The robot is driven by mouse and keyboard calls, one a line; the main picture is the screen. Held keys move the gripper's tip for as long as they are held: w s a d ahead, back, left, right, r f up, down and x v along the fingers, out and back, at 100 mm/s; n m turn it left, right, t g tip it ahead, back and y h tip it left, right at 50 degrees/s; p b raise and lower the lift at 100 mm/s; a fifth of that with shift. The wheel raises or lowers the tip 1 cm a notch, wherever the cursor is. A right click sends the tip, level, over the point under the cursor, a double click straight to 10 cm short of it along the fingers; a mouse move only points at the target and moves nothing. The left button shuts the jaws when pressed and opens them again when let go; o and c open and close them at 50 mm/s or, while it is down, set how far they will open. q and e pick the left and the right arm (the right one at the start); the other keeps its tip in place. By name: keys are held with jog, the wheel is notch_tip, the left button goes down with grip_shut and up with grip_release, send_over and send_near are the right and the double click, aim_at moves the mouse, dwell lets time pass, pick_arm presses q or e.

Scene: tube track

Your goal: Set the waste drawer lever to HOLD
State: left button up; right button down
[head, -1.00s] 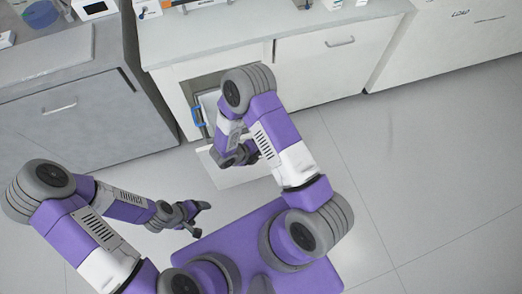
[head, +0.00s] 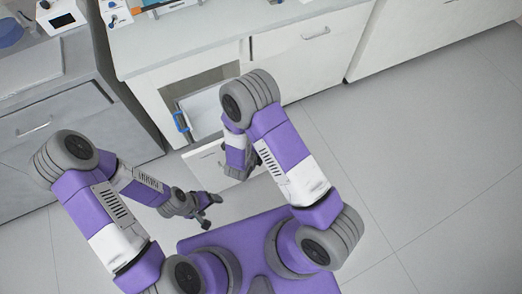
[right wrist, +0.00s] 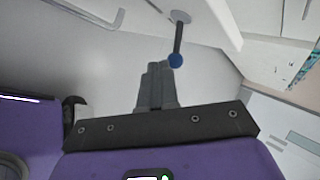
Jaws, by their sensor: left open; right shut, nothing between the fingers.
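The lever (right wrist: 178,42) shows in the right wrist view as a dark rod with a blue ball knob (right wrist: 176,61), fixed to a round mount on a white panel. My right gripper (right wrist: 155,70) is shut and empty. Its fingertips appear close to the knob, just left of it in the picture; I cannot tell whether they touch. No HOLD marking is readable. In the head view the drawer (head: 210,153) is pulled out of the white cabinet, and my right arm hides part of it and the right fingertips. My left gripper (head: 209,205) is open and empty above the floor.
A blue handle (head: 181,122) stands at the left of the drawer opening. A bench top (head: 200,40) with equipment lies above the cabinet. A grey cabinet (head: 40,130) stands at the left. The floor (head: 420,150) at the right is clear.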

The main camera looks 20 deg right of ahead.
pick_arm(q)
jog(key=shift+r, duration=0.15)
pick_arm(e)
jog(key=shift+w+a, duration=0.5)
jog(key=shift+s, duration=0.1)
pick_arm(q)
jog(key=r+p, duration=0.2)
jog(key=s+r+p, duration=0.1)
jog(key=p, duration=0.1)
jog(key=shift+a+r, duration=0.1)
jog(key=shift+r, duration=0.25)
pick_arm(e)
jog(key=s+f+v, duration=0.1)
jog(key=s+v, duration=0.1)
jog(key=v, duration=1.1)
jog(key=shift+s+d+f, duration=0.25)
jog(key=shift+s+d, duration=0.05)
jog(key=shift+s, duration=0.05)
